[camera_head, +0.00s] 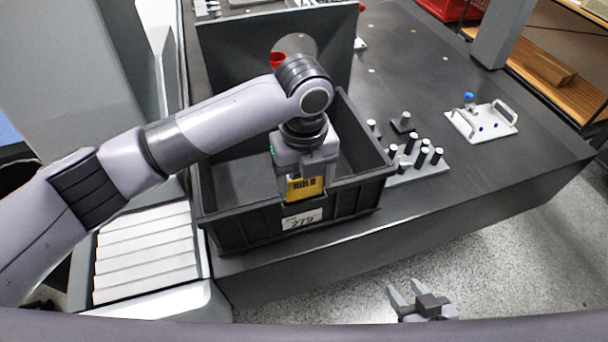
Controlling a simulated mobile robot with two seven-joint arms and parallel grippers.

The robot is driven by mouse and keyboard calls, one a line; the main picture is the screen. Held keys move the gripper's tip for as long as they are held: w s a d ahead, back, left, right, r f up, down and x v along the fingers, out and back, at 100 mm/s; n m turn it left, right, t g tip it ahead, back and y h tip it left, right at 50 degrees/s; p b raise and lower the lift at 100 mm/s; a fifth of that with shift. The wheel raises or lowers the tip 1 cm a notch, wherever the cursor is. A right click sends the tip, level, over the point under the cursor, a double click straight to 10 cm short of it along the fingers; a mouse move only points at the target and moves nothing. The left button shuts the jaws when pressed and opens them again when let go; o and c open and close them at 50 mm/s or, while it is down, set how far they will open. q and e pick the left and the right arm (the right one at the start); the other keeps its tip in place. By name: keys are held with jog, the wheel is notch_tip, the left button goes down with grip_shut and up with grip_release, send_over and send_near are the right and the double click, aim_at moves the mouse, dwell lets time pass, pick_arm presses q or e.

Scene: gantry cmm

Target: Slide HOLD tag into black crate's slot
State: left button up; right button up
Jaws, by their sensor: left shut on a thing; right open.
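The black crate (355,197) sits near the front left edge of the dark table. A white label (302,219) with dark writing is on its front wall. My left gripper (305,178) is over the crate's front wall, pointing down. It is shut on the yellow HOLD tag (305,188), which is upright at the front rim just above the white label. I cannot tell whether the tag's lower edge is inside the slot or in front of it. My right gripper (405,294) is open and empty, low at the bottom of the view, in front of the table.
A grey block with several black-and-light pegs (420,160) stands right of the crate. A white plate with two handles (482,122) lies further right on the dark table (480,185). A dark upright panel (235,60) rises behind the crate. A slatted light conveyor (148,255) is at left.

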pick_arm(q)
jog(key=shift+f, duration=0.25)
jog(key=shift+f, duration=0.3)
jog(key=shift+f, duration=0.35)
dwell(0.5)
jog(key=shift+f, duration=0.3)
jog(key=o, duration=1)
jog(key=shift+o, duration=0.2)
jog(key=shift+r, duration=0.15)
